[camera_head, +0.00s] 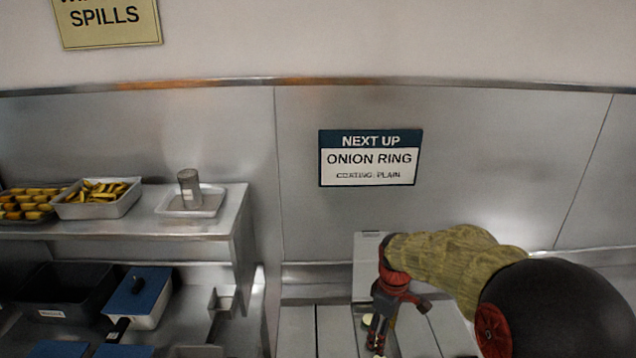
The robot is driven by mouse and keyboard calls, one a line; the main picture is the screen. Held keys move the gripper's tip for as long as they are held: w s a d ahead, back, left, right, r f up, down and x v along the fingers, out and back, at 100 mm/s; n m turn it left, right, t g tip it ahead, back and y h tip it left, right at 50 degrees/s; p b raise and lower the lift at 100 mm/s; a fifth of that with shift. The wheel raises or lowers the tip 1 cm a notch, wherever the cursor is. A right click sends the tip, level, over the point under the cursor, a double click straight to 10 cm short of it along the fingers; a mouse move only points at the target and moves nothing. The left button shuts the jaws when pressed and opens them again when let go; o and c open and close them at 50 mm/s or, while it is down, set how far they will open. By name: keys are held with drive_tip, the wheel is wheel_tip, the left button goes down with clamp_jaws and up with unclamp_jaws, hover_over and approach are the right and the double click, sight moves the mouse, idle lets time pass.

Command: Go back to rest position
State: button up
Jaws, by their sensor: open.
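My gripper (376,346) hangs low in the right half of the picture, pointing down over a light panelled surface (333,331). It is red and black, and its jaws are open. No object shows clearly between the fingers. My arm, in a khaki sleeve with a dark joint, reaches in from the lower right and hides part of the surface. A small pale round thing (366,321) shows just beside the gripper; I cannot tell whether they touch.
A steel shelf (120,231) on the left holds trays of yellow food (97,197) and a shaker (189,188). Below are a black bin (65,287) and a blue-lidded container (139,293). A sign (370,158) on the back wall reads "NEXT UP ONION RING, COATING: PLAIN".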

drive_tip(key=s+r+m+t+b, duration=0.2)
drive_tip(key=s+r+m, duration=0.3)
drive_tip(key=s, duration=0.8)
drive_tip(key=s+r+m+t+b, duration=0.1)
drive_tip(key=s+r+m+t, duration=0.2)
drive_tip(key=s+r, duration=0.6)
drive_tip(key=s+m, duration=0.2)
drive_tip(key=s, duration=0.1)
drive_tip(key=shift+s+t+b, duration=0.3)
drive_tip(key=shift+s+b, duration=0.05)
drive_tip(key=shift+d, duration=0.1)
drive_tip(key=shift+c, duration=0.5)
